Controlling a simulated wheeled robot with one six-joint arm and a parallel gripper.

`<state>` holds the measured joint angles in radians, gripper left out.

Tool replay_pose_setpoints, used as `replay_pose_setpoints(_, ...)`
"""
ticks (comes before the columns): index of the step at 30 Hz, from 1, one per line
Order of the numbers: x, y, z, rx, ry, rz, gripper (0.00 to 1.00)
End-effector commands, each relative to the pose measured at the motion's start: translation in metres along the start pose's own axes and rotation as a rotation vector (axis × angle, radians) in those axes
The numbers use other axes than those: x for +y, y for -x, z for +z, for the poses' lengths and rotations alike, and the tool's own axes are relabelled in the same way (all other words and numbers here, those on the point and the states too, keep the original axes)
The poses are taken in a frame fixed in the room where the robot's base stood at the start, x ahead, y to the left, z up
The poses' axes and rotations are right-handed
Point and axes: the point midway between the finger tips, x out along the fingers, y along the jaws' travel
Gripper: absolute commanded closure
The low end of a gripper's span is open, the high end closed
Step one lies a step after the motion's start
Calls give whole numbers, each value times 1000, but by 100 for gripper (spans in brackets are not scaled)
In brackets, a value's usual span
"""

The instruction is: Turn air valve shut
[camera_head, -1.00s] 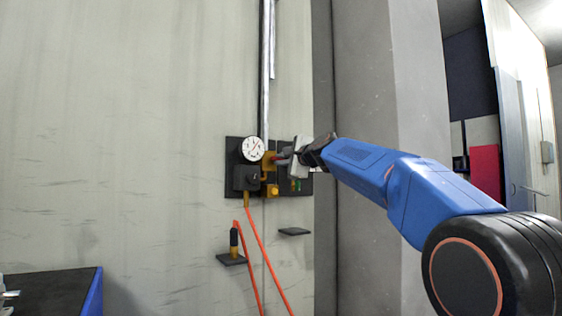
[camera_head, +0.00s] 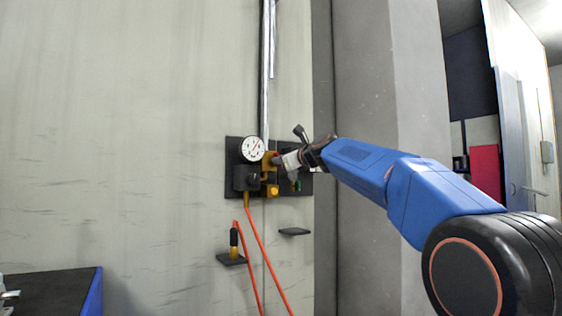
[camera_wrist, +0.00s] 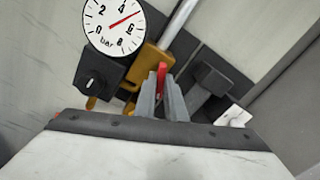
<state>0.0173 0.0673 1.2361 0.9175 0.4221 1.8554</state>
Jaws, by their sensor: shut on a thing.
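The air valve is a brass body (camera_head: 268,160) with a red lever (camera_wrist: 161,72), on a dark wall panel (camera_head: 232,145) below a metal pipe. In the wrist view the brass body (camera_wrist: 146,64) is behind the lever. My gripper (camera_wrist: 162,92) is shut on the red lever, with a grey finger on each side and the red tip showing between them. In the head view my gripper (camera_head: 283,161) reaches the valve from the right and hides most of the lever. A round white gauge (camera_wrist: 113,24) marked in bar has its red needle between 4 and 6.
A black block with a knob (camera_wrist: 97,78) sits below the gauge. A dark grey part (camera_wrist: 207,84) is close to the right of my fingers. Orange hoses (camera_head: 256,247) hang below the panel, beside two small shelves (camera_head: 231,259) (camera_head: 294,231). A grey pillar (camera_head: 374,110) stands at right.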

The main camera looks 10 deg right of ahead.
Motion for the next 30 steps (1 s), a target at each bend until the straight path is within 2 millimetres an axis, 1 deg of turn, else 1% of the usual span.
replay_pose_setpoints(6, 1, 0, -2, 4, -180, 2, 100)
replay_pose_setpoints(15, 1, -1, -2, 4, -354, 2, 100)
replay_pose_setpoints(21, 1, -1, -2, 4, -411, 2, 100)
replay_pose_setpoints(30, 1, -1, -2, 4, -431, 2, 100)
